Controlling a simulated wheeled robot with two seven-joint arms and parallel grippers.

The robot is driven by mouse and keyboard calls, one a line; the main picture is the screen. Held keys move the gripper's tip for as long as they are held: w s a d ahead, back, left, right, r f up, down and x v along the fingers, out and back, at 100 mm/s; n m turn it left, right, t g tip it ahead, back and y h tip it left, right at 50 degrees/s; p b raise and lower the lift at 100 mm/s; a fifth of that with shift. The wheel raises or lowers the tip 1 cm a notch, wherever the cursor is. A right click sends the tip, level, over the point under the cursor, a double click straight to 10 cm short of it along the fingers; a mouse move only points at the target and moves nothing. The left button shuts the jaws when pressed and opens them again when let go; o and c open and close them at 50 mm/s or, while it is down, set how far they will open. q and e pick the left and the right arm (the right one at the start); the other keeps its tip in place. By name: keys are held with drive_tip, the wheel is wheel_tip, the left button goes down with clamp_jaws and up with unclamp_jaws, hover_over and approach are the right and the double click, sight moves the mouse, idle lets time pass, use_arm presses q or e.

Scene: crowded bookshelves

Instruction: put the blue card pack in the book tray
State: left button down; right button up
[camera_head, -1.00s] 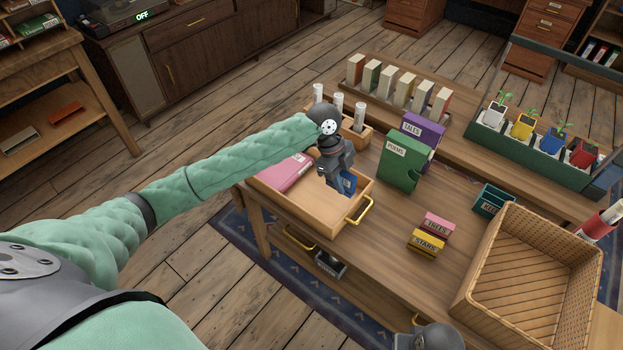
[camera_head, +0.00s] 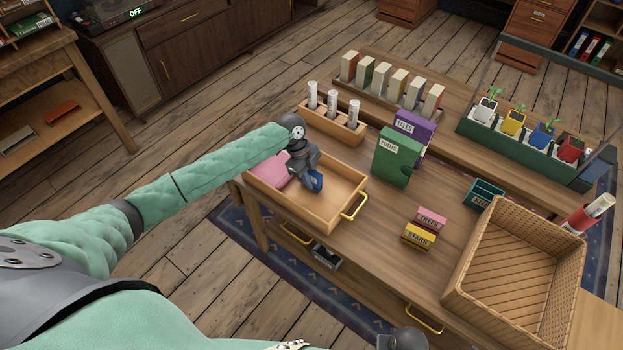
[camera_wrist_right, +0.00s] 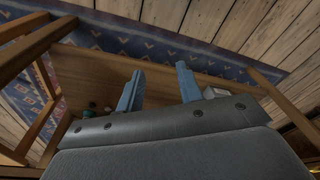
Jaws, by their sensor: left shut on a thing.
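The blue card pack (camera_head: 316,181) is between the fingers of my left gripper (camera_head: 312,177), which is shut on it. The gripper points down inside the outline of the wooden book tray (camera_head: 341,188), right of the pink book (camera_head: 266,168) lying in it. I cannot tell whether the pack touches the tray floor. The gripper hides part of the pack and of the book. My right gripper's fingers stand apart and empty in the right wrist view (camera_wrist_right: 158,88); part of that arm shows at the bottom edge of the head view.
Right of the tray stand a green POEMS box (camera_head: 396,158) and a purple TALES box (camera_head: 415,127). Pink (camera_head: 431,219) and yellow (camera_head: 418,237) small boxes lie nearer, beside a large wicker basket (camera_head: 515,265). A rack of white tubes (camera_head: 333,123) stands behind the tray.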

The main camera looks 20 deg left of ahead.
use_arm(q)
drive_tip(key=shift+f, duration=0.6)
use_arm(e)
drive_tip(key=shift+s+d+f, duration=0.1)
drive_tip(key=shift+s+f, duration=0.1)
drive_tip(key=shift+f, duration=0.7)
use_arm(q)
drive_tip(key=shift+f, duration=0.1)
use_arm(e)
drive_tip(key=shift+r, duration=0.1)
use_arm(q)
drive_tip(key=c, duration=1.3)
unclamp_jaws()
drive_tip(key=shift+o, duration=0.2)
use_arm(e)
drive_tip(key=shift+r, duration=0.1)
